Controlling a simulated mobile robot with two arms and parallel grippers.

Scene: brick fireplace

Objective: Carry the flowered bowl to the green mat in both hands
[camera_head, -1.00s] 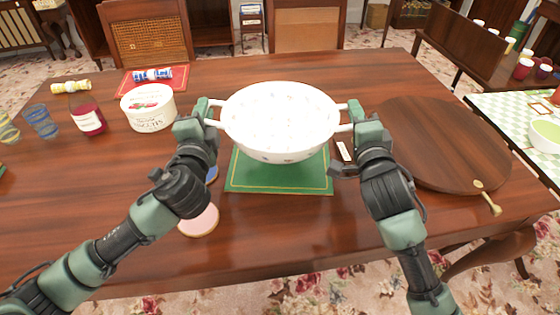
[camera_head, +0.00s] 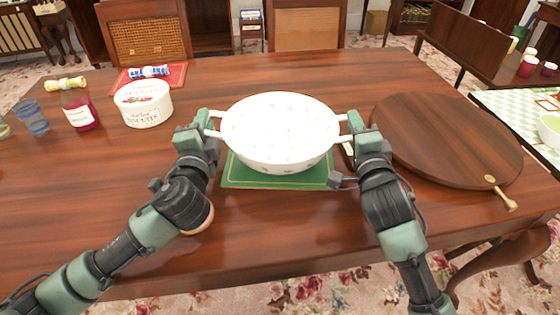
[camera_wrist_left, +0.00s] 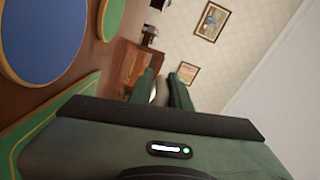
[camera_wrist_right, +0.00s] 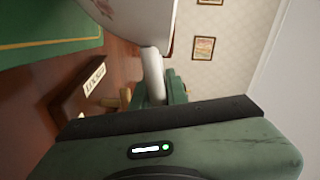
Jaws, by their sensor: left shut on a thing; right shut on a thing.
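The white flowered bowl (camera_head: 280,125) is upright over the green mat (camera_head: 275,181), which shows in front of and beneath it. I cannot tell whether its base touches the mat. My left gripper (camera_head: 204,124) is shut on the bowl's left handle, and my right gripper (camera_head: 353,124) is shut on its right handle. In the right wrist view the bowl's wall (camera_wrist_right: 140,18) and white handle run into the fingers (camera_wrist_right: 168,88), with the mat (camera_wrist_right: 50,22) at upper left. In the left wrist view the fingers (camera_wrist_left: 160,90) hold a small white part, and the mat's edge (camera_wrist_left: 60,115) shows.
A biscuit tub (camera_head: 143,106), a red jar (camera_head: 77,110) and a glass (camera_head: 32,117) stand at the left. A round wooden board (camera_head: 446,138) lies right of my right gripper. The table's front middle is clear.

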